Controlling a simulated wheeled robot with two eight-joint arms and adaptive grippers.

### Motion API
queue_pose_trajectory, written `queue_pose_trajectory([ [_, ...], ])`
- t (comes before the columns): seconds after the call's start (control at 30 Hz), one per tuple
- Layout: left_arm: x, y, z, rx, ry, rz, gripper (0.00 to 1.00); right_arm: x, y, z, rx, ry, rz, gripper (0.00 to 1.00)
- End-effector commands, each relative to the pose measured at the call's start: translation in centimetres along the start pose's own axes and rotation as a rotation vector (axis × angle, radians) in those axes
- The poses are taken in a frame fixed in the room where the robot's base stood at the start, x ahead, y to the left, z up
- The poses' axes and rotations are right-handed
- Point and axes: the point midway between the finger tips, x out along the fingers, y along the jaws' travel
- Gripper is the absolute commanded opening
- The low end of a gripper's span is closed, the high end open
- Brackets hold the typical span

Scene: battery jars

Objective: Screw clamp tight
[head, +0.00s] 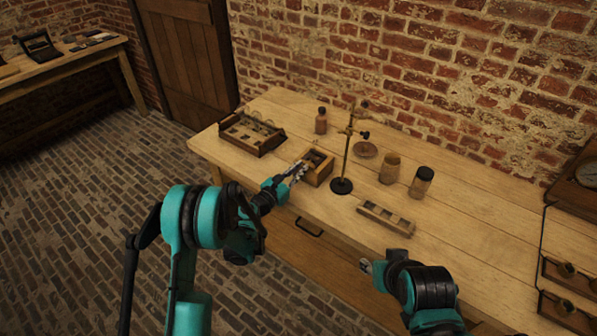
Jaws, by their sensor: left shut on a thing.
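The clamp (363,134) is a small dark fitting on the brass rod of a stand with a round black base (341,187), in the middle of the bench. The rod is upright. How tight the clamp is cannot be seen. My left gripper (299,170) is at the left side of a small wooden box (319,176), left of the stand and apart from the clamp. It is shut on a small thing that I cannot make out. My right gripper (371,267) is low in front of the bench edge, and its fingers are too small to read.
The bench right of the rack is clear.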

Motion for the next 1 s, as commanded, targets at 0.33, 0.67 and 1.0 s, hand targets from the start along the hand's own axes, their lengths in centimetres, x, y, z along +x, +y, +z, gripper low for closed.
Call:
queue_pose_trajectory([
  [0.33, 0.0, -0.1, 0.0, 0.054, 0.000, -0.001, 0.00, 0.2, 0.0, 0.1, 0.000, 0.000, 0.000, 0.40],
  [0.67, 0.0, -0.1, 0.0, 0.052, 0.000, -0.001, 0.32, 0.2, 0.0, 0.1, 0.000, 0.000, 0.000, 0.40],
  [1.0, -3.4, 0.0, 0.0, 0.052, 0.000, 0.002, 0.32, 0.2, 0.0, 0.1, 0.000, 0.000, 0.000, 0.40],
])
